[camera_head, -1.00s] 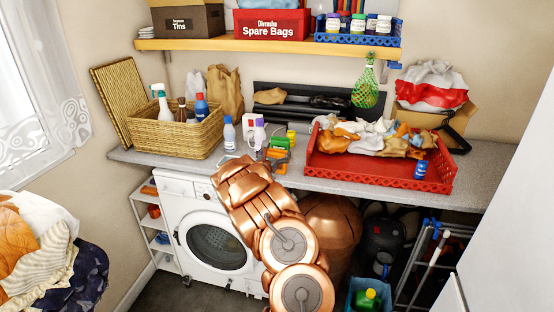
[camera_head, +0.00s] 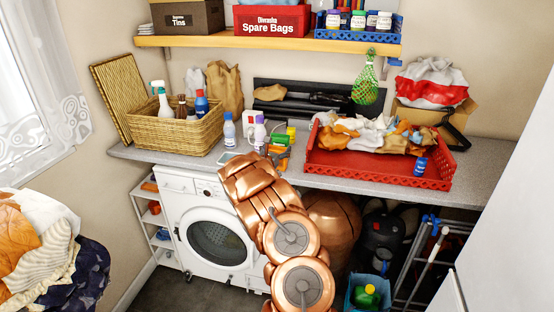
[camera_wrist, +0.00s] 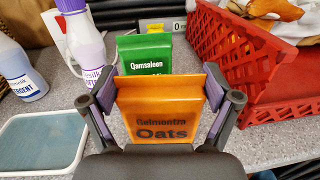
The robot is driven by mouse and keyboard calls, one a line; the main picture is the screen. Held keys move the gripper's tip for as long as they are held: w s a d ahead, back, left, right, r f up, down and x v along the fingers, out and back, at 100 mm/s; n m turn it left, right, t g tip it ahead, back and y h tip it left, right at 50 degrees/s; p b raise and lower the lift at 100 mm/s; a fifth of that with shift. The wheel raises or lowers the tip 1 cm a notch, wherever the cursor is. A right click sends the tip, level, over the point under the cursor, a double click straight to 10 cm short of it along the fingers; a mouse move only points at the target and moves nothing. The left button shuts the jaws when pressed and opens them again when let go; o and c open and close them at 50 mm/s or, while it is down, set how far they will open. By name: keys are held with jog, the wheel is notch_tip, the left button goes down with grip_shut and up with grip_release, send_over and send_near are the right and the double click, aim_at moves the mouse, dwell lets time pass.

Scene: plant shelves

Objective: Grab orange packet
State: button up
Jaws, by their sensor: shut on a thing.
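The orange packet (camera_wrist: 160,112), printed "Oats", stands upright between the two fingers of my gripper (camera_wrist: 160,98) in the wrist view. The purple-padded fingers are shut on its left and right sides. In the head view the orange packet (camera_head: 281,140) shows small and partly hidden behind my copper arm. Whether its base touches the worktop is hidden in the wrist view.
A green packet (camera_wrist: 145,53) stands right behind the orange one. White bottles (camera_wrist: 86,42) stand to the left, a clear-lidded tub (camera_wrist: 42,140) at the front left. The red crate (camera_wrist: 232,62) is close on the right. A wicker basket (camera_head: 175,132) stands further left.

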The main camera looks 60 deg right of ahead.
jog(key=shift+r, duration=0.1)
jog(key=shift+c, duration=0.2)
jog(key=shift+a+r+b, duration=0.1)
jog(key=shift+r+b, duration=1.2)
jog(key=shift+r, duration=0.35)
jog(key=s+a+r+b, duration=0.1)
jog(key=s+a+b, duration=0.4)
jog(key=s+a, duration=0.6)
jog(key=shift+a+r, duration=0.3)
